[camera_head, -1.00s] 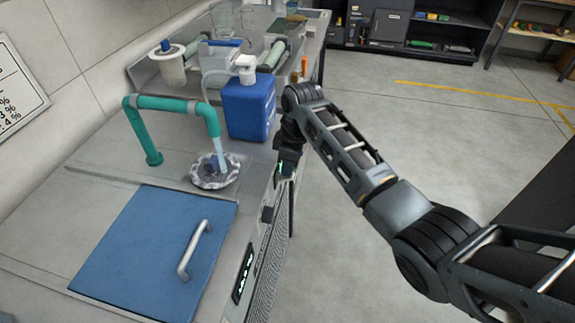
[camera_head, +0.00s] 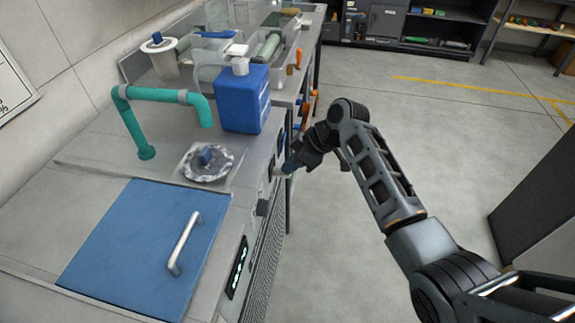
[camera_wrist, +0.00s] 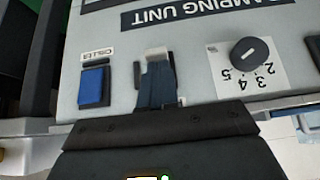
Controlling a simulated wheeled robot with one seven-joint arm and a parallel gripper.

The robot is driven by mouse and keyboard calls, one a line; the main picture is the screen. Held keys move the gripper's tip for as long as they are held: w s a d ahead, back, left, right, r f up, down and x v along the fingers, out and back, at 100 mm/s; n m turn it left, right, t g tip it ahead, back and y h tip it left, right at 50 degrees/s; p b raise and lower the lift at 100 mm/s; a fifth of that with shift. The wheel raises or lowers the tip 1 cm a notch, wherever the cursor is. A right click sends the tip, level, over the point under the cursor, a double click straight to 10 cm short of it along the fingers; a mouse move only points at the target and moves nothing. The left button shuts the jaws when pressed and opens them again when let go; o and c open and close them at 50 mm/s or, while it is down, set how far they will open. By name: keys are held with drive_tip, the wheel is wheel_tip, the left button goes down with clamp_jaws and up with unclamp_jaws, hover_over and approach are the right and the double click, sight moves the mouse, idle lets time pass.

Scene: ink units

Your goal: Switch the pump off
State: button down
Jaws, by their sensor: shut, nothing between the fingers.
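My gripper (camera_head: 283,172) is at the front panel of the bench, below the drain, with its fingers pointing at the panel. In the wrist view my gripper (camera_wrist: 156,60) is shut and empty, and its fingertips cover most of a dark switch (camera_wrist: 137,74). The switch's position and any label are hidden; I cannot tell whether the tips touch it. A blue switch (camera_wrist: 94,86) with a small label sits to its left, and a numbered dial (camera_wrist: 250,55) to its right.
A blue jug (camera_head: 245,100) stands behind the drain. A blue lid (camera_head: 135,245) with a metal handle covers the near bench top. Orange handles (camera_head: 304,108) stick out along the bench's front farther back.

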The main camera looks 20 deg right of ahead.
drive_tip(key=shift+s+d+f+t+y+b, duration=0.15)
drive_tip(key=shift+f+t+y+b, duration=0.2)
drive_tip(key=shift+y+b, duration=0.25)
drive_tip(key=shift+s+d+f+t+y+b, duration=0.15)
drive_tip(key=shift+f+t+y+b, duration=0.15)
drive_tip(key=shift+y+b, duration=0.25)
drive_tip(key=shift+w+a, duration=0.1)
drive_tip(key=shift+w, duration=0.05)
drive_tip(key=shift+w+a+r, duration=0.35)
drive_tip(key=shift+a, duration=0.15)
drive_tip(key=shift+r, duration=0.1)
